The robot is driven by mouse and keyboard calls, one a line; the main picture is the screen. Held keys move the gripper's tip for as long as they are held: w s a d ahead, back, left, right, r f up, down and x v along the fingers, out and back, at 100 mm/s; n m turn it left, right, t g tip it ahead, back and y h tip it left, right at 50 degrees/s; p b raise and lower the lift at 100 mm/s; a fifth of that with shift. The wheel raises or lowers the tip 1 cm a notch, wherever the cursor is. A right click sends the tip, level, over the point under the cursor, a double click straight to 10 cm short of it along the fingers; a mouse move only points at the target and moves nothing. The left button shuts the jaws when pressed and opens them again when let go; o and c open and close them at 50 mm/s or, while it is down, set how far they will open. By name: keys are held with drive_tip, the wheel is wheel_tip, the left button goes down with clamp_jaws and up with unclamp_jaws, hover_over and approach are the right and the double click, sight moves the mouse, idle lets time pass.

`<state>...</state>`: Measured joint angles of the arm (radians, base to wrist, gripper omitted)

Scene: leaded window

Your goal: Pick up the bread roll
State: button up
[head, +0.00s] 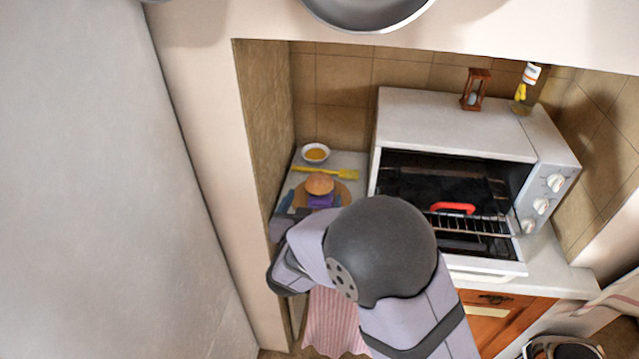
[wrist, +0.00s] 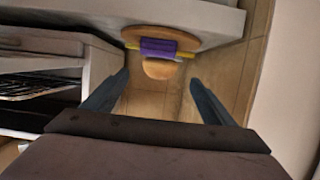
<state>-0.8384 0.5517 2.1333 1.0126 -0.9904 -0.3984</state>
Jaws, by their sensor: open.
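The bread roll (head: 320,183) is round and golden brown. It sits on or against a purple item (head: 320,201) above a round wooden board (head: 343,190) on the counter left of the oven. In the wrist view the roll (wrist: 158,70) shows between my two fingers, beyond their tips, with the purple item (wrist: 158,48) and the board (wrist: 190,37) next to it. My gripper (wrist: 159,76) is open and empty. In the head view my arm hides most of it and the counter's front; a dark finger shows just left of the board.
A toaster oven (head: 450,120) with its door open and a red-handled rack stands right of the board. A yellow utensil (head: 345,174) and a small bowl (head: 316,153) lie behind the roll. A wooden side wall (head: 265,120) bounds the left. A pink striped towel (head: 335,320) hangs below.

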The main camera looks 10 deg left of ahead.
sight(317, 189)
drive_tip(key=shift+p+x, duration=1.25)
drive_tip(key=shift+x, duration=2.3)
drive_tip(key=c, duration=1.1)
